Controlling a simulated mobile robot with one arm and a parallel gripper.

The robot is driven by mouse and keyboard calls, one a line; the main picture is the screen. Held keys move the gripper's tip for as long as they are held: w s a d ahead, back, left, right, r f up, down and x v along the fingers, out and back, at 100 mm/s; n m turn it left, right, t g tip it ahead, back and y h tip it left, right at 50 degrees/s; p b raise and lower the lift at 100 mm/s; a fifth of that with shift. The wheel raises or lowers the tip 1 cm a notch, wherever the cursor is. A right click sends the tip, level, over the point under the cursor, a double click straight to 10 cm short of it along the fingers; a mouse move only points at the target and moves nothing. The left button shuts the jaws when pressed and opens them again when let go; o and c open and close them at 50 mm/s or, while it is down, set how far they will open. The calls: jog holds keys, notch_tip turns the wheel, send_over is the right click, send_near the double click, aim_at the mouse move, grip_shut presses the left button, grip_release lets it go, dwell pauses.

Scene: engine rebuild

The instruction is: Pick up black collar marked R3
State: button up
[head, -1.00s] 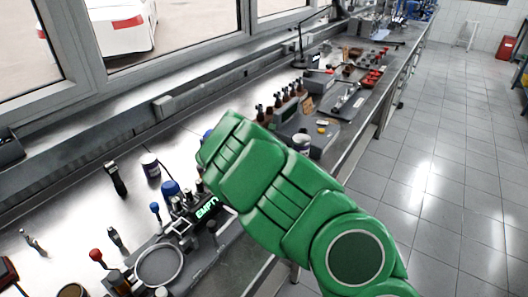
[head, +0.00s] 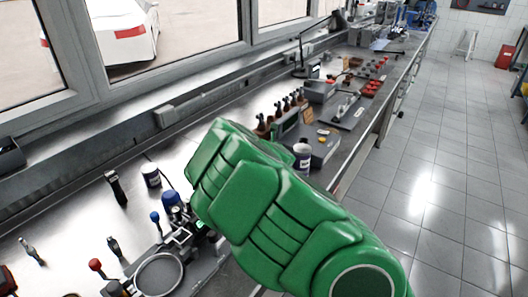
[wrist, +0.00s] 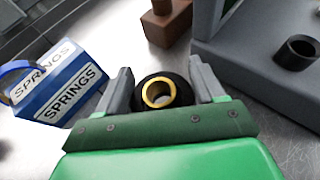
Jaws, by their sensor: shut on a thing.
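In the wrist view, a black collar (wrist: 180,87) with a brass-coloured ring inside sits between the two grey fingers of my gripper (wrist: 160,74). The fingers are shut on it, one on each side. Its top opening faces the camera. No R3 mark can be read on it. My green arm (head: 270,200) fills the middle of the head view and hides my gripper and the collar there.
In the wrist view, a blue-and-white SPRINGS box (wrist: 62,88) lies left of my gripper. A brown block (wrist: 167,24) stands ahead. A grey fixture (wrist: 240,60) with another dark ring (wrist: 297,52) is at right. The head view shows a cluttered metal bench (head: 75,215).

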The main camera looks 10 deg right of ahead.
jog(key=s+r, duration=0.1)
jog(key=r, duration=0.1)
jog(key=s+r, duration=0.2)
jog(key=shift+s+r, duration=0.1)
jog(key=v, duration=0.8)
jog(key=shift+r, duration=0.25)
jog(key=shift+s+r, duration=0.1)
jog(key=shift+s, duration=0.05)
jog(key=shift+s+r, duration=0.2)
jog(key=shift+s, duration=0.5)
